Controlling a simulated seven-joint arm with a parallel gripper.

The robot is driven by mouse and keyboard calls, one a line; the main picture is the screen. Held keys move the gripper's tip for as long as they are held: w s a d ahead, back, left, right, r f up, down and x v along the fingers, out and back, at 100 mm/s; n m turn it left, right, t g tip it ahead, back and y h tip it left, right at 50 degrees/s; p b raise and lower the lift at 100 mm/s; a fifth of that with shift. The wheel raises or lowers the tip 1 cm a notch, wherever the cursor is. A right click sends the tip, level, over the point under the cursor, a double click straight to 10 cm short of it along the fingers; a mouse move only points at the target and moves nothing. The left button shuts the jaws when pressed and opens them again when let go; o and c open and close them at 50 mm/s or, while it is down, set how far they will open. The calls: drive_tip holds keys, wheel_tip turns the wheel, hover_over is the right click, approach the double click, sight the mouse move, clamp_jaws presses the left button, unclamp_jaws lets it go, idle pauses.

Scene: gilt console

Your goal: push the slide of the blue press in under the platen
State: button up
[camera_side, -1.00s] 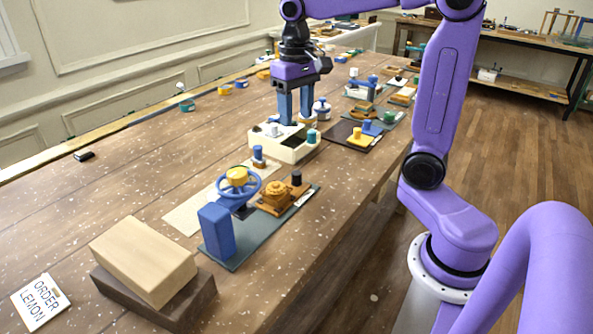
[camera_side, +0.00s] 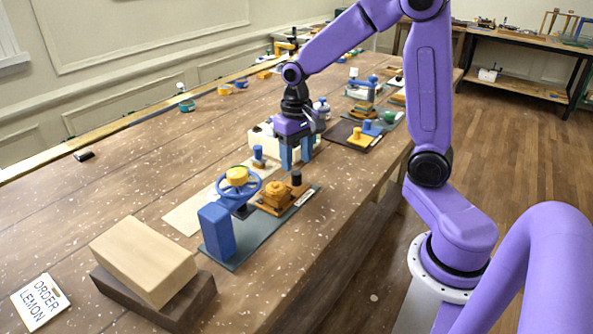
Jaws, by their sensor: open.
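The blue press stands on a teal base plate (camera_side: 250,250), with a blue block-shaped body (camera_side: 217,232) and a blue handwheel (camera_side: 225,192) with a yellow hub. A dark part shows below the wheel; the platen itself is mostly hidden by it. The orange-brown slide (camera_side: 270,208) sits on the plate to the right of the wheel, out to the side. It carries a round orange piece (camera_side: 276,193) and a black knob (camera_side: 296,178) at its far right end. My gripper (camera_side: 297,166) is open and empty, its fingers pointing down just behind the black knob. Contact cannot be told.
A cream box (camera_side: 258,136) stands close behind my gripper, partly hidden. A pale strip (camera_side: 182,217) with a blue peg (camera_side: 258,155) lies left of the press. A wooden block on a dark block (camera_side: 185,310) is in front. A dark board with yellow and blue pieces (camera_side: 345,130) lies behind right.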

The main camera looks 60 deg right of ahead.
sight(296, 172)
drive_tip(key=shift+f, duration=2.3)
